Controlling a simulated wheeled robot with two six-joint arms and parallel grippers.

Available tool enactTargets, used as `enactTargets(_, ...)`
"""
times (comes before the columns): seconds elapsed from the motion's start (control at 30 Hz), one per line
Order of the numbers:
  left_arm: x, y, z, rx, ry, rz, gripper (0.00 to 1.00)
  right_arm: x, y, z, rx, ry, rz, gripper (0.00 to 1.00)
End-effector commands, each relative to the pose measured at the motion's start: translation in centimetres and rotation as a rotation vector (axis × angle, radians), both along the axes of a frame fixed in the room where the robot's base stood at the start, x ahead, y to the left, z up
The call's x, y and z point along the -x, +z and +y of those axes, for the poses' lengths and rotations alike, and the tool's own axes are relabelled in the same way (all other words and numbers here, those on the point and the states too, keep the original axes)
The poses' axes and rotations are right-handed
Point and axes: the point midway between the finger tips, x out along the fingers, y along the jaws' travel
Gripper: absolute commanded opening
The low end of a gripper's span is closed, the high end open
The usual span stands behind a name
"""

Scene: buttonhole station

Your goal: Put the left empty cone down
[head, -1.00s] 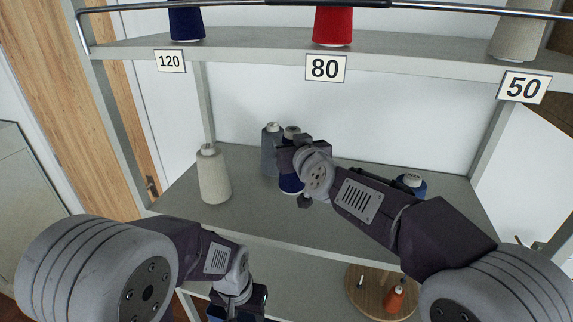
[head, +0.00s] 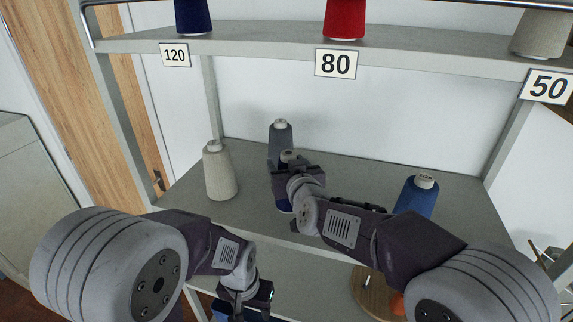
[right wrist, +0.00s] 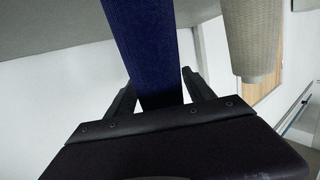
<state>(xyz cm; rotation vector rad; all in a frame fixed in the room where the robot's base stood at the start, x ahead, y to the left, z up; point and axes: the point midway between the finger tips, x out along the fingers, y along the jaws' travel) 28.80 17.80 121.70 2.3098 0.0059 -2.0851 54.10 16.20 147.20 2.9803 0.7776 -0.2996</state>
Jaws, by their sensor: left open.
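A dark blue cone (head: 284,207) is between the fingers of my right gripper (head: 283,180), over the front part of the middle shelf; my wrist hides much of it. In the right wrist view the fingers (right wrist: 158,88) lie against both sides of the blue cone (right wrist: 150,45). Whether its base touches the shelf I cannot tell. A cream cone (head: 220,175) stands upright at the shelf's left, a grey cone (head: 280,138) behind the held one, and a blue cone (head: 417,196) at the right. My left gripper (head: 243,305) is open, low down in front; its fingertips are partly cut off.
The middle shelf (head: 360,160) has free room between the grey and right blue cones. Above it, a shelf (head: 260,38) labelled 120, 80 and 50 bears navy, red and beige cones. Below, a round wooden board (head: 368,290) carries an orange-red item (head: 397,303).

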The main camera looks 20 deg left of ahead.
Motion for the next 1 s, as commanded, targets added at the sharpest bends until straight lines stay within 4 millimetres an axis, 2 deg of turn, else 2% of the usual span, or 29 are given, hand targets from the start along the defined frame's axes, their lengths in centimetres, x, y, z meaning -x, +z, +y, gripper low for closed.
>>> enactTargets(0.37, 0.0, 0.0, 0.0, 0.000, 0.000, 0.000, 0.51, 0.3, 0.3, -0.1, 0.000, 0.000, -0.001, 0.68)
enactTargets(0.47, 0.0, -0.7, 0.0, 0.000, 0.000, 0.000, 0.51, 1.7, 0.4, -0.9, -0.001, 0.001, -0.002, 0.68)
enactTargets(0.63, 0.0, -1.6, 0.0, 0.000, 0.000, 0.000, 0.51, 5.3, 1.3, -2.9, -0.004, 0.002, -0.002, 0.68)
enactTargets(0.8, 0.0, -1.5, 0.0, 0.000, 0.000, 0.000, 0.51, 8.5, 2.3, -4.7, -0.001, 0.002, -0.002, 0.68)
enactTargets(1.0, 0.0, -1.5, 0.0, 0.000, 0.000, 0.000, 0.51, 10.2, 2.6, -5.7, -0.001, 0.001, -0.001, 0.68)
